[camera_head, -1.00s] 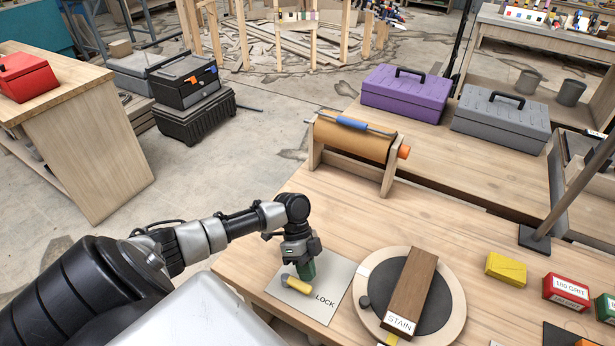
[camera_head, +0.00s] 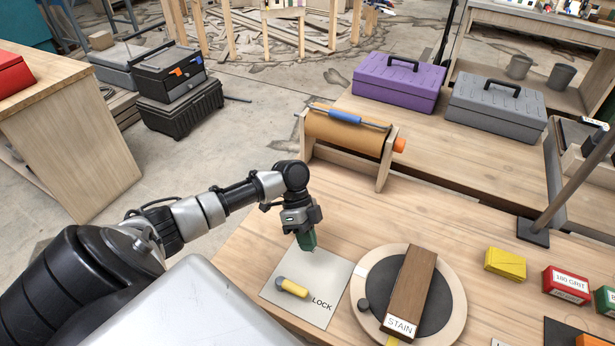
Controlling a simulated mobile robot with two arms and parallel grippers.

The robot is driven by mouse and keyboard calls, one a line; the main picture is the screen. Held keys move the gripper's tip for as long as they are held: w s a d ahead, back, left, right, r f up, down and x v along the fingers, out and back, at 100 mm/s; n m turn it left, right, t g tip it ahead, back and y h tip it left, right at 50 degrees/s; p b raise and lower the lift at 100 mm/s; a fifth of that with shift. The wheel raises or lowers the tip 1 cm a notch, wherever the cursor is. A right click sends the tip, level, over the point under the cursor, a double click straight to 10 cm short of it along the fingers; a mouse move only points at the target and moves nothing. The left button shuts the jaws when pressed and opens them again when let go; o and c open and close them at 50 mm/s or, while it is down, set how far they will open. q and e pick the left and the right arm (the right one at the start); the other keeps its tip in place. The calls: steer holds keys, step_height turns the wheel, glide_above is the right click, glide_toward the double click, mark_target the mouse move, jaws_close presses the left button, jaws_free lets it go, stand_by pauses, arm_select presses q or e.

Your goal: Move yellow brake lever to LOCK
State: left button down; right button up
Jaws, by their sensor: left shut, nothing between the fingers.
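The yellow brake lever (camera_head: 293,288) lies on a light grey plate (camera_head: 302,310) near the table's front left. The lever's grey pivot end is at its left, and its yellow end points right and slightly down, toward the printed word LOCK (camera_head: 321,303). My left gripper (camera_head: 307,243) points down above the plate's back edge, behind the lever and apart from it. Its green fingertips are shut and hold nothing. My right gripper is not in view.
A round turntable (camera_head: 455,317) with a dark wooden block marked STAIN (camera_head: 412,290) stands right of the plate. A paper roll stand (camera_head: 387,158) is behind. Yellow (camera_head: 505,263) and red (camera_head: 567,284) boxes lie at right. The table between gripper and roll is clear.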

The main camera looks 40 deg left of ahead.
arm_select(q)
steer(key=v, duration=0.2)
steer(key=b+v, duration=0.1)
steer(key=v, duration=0.2)
steer(key=shift+w+d, duration=0.2)
steer(key=shift+w, duration=0.1)
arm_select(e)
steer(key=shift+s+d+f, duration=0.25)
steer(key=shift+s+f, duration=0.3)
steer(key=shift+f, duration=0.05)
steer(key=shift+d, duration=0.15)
